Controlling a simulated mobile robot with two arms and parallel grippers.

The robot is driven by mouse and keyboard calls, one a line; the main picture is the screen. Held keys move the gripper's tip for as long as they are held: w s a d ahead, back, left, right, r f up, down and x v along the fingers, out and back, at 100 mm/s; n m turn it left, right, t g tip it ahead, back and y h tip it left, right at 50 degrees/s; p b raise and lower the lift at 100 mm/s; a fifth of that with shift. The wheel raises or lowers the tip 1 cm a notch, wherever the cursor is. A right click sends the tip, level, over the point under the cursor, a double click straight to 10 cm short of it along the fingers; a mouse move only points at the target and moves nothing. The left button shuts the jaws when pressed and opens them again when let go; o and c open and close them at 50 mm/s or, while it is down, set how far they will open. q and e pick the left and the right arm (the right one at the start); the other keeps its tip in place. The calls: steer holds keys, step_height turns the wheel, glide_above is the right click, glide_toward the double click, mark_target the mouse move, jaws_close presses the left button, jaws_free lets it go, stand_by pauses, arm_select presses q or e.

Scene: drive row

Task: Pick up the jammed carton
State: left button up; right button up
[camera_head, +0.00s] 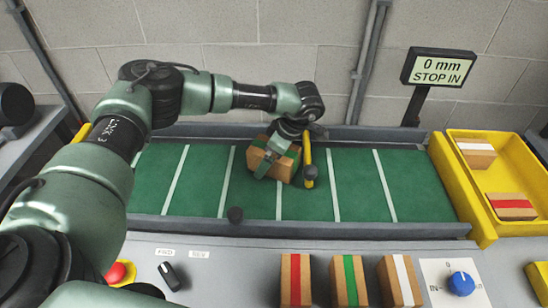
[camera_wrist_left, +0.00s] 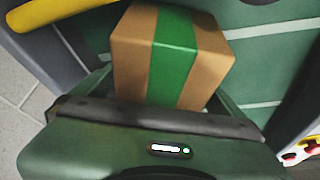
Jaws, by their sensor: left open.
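The jammed carton (camera_head: 285,171) is a brown box with a green stripe. It sits askew on the green belt (camera_head: 410,185), close beside a yellow bar (camera_head: 308,160). My left gripper (camera_head: 276,158) is over it from above, with one finger in front of the box in the head view. In the left wrist view the carton (camera_wrist_left: 130,50) shows between the spread fingers of my left gripper (camera_wrist_left: 165,95). The jaws are open; whether a finger touches the box cannot be told. My right gripper is not in view.
A yellow bin (camera_head: 465,195) at the right holds two cartons. Three striped cartons (camera_head: 350,280) stand at the front. The sign (camera_head: 438,68) reads "0 mm STOP IN". A blue knob (camera_head: 461,283), a black switch (camera_head: 168,275) and a red button (camera_head: 116,272) sit on the panel.

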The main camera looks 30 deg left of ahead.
arm_select(q)
steer(key=shift+f, duration=0.25)
stand_by(0.3)
steer(key=c, duration=2)
steer(key=shift+o, duration=0.2)
steer(key=shift+r, duration=0.1)
